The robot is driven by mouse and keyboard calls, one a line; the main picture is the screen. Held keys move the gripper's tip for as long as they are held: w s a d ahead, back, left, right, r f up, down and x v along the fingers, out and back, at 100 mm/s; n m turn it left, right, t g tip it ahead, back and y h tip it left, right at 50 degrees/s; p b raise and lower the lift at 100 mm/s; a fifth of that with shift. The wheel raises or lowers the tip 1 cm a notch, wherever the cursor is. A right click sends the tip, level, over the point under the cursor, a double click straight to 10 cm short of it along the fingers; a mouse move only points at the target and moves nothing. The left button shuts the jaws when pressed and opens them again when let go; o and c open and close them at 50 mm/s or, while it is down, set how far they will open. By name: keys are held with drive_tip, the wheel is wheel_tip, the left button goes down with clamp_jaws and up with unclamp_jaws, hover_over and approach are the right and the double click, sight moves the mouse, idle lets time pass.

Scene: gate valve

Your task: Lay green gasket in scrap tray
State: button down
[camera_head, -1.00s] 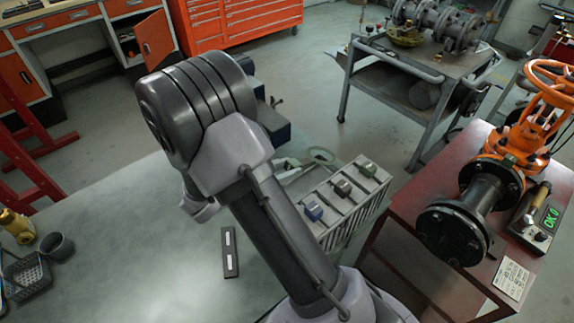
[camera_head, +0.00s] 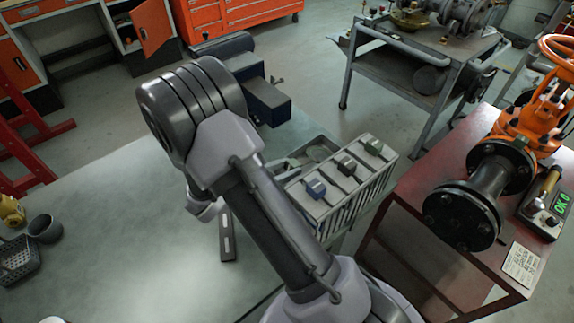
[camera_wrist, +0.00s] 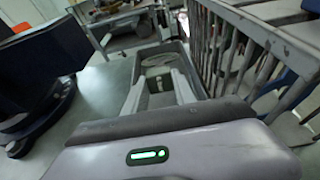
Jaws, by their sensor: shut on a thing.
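My gripper (camera_wrist: 159,96) shows in the wrist view with its two pale fingers closed on a small dark green block, which appears to be the grip of the green gasket (camera_wrist: 160,84). A pale grey-green round shape, seemingly the gasket's disc, shows just beyond the fingertips. It lies within the outline of a grey tray (camera_wrist: 184,54), likely the scrap tray. I cannot tell whether it touches the tray floor.
A slatted rack (camera_head: 358,190) with blue, dark and green blocks on top stands close right of the gripper. A dark blue stepped object (camera_head: 267,101) is on the left in the wrist view. An orange-wheeled valve (camera_head: 520,130) stands on a red bench. The grey tabletop (camera_head: 110,230) is largely clear.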

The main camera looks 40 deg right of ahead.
drive_tip(key=shift+f, duration=0.55)
drive_tip(key=c, duration=0.9)
unclamp_jaws()
drive_tip(key=shift+c, duration=0.2)
drive_tip(key=p+v, duration=0.5)
drive_tip(key=v, duration=1.2)
drive_tip(key=shift+a+p, duration=0.2)
drive_tip(key=shift+p, duration=0.1)
drive_tip(key=shift+r, duration=0.25)
